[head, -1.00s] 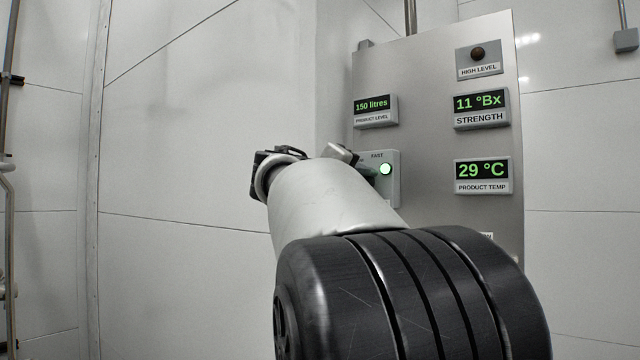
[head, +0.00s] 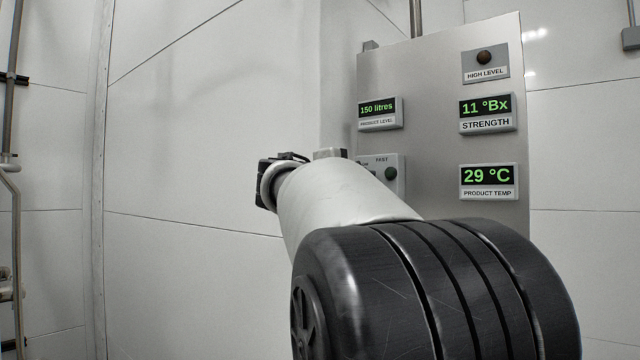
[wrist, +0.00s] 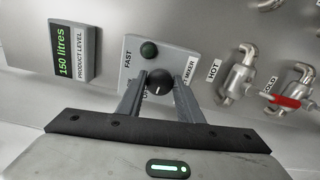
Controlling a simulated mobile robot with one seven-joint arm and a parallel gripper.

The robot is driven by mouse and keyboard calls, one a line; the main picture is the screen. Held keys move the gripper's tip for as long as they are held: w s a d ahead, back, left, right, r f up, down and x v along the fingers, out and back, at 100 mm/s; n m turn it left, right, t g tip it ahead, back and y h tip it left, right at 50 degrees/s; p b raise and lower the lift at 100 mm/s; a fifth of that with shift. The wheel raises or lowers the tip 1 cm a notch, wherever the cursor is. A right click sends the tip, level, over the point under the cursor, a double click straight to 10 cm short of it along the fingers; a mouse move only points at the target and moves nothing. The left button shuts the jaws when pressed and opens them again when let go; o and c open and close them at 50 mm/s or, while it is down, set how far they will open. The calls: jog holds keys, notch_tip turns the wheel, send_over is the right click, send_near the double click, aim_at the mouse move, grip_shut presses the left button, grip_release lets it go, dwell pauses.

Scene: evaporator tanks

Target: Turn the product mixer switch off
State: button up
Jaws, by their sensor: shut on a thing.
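The product mixer switch box (wrist: 134,63) is a grey plate on the panel, with a "FAST" label and a partly covered "MIXER" label. Its black round knob (wrist: 158,84) has a white pointer line. My gripper (wrist: 158,90) is shut on the knob, one finger on each side. The indicator lamp (wrist: 149,49) on the box is dark green and unlit. In the head view the box (head: 398,172) and its unlit lamp (head: 390,174) show, while my arm hides the knob and my fingers.
A "150 litres" product level display (wrist: 72,52) is beside the box. Strength (head: 487,112) and temperature (head: 488,181) displays are on the panel.

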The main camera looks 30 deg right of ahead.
jog(key=shift+n, duration=0.5)
jog(key=o, duration=1)
jog(key=shift+o, duration=0.2)
jog(key=v, duration=1.7)
jog(key=shift+a+b, duration=0.2)
jog(key=shift+b, duration=0.1)
